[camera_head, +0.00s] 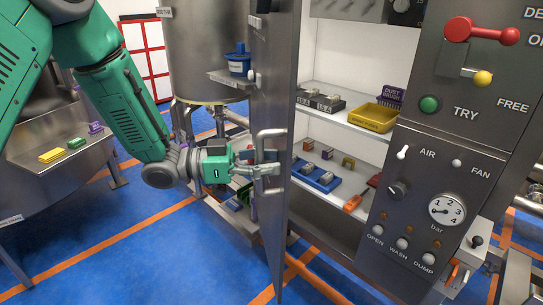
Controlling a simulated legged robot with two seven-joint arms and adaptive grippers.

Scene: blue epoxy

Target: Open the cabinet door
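The grey metal cabinet door (276,85) stands swung open and shows nearly edge-on. White shelves inside the cabinet (335,135) are in plain view to its right. A light metal bar handle (269,133) is on the door at mid height. My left gripper (266,166) is at this handle, its fingers lying across it beside the door. The fingers overlap the handle's lower part, so I cannot tell whether they are closed on it. My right gripper is not in view.
The shelves hold a yellow tray (373,117), a blue tray (317,179) and small parts. A control panel (420,205) is right of the opening. A steel tank (205,50) stands behind the door. Blue floor (130,250) is clear in front.

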